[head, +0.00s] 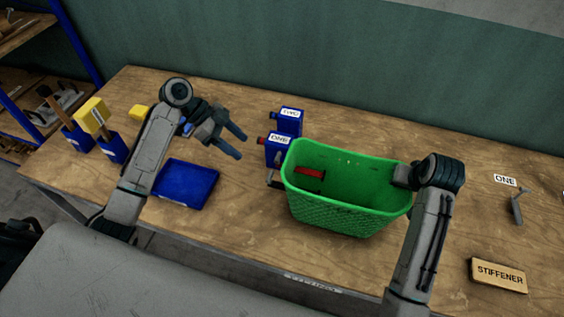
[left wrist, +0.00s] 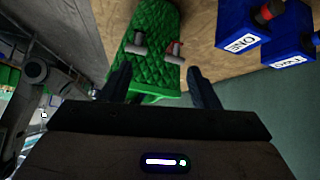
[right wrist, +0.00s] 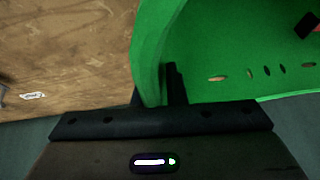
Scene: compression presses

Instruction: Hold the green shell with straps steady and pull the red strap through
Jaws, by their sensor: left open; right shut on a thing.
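The green shell (head: 340,215) stands upright on the table as an open quilted basket. My right gripper is shut on its right rim, and the right wrist view shows the green wall (right wrist: 150,50) between its fingers. A red strap piece (head: 310,173) lies inside the shell at its left end. In the left wrist view the shell's outer end (left wrist: 155,40) carries two grey pieces, and red (left wrist: 177,47) shows at one of them. My left gripper (head: 236,146) is open and empty, above the table to the left of the shell and apart from it.
Two blue presses labelled ONE (head: 279,150) and TWO (head: 289,120) stand close behind the shell's left end. A blue tray (head: 184,185) lies left. Blue holders (head: 112,148) stand further left. A STIFFENER block (head: 498,275) and grey hook (head: 517,207) lie right.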

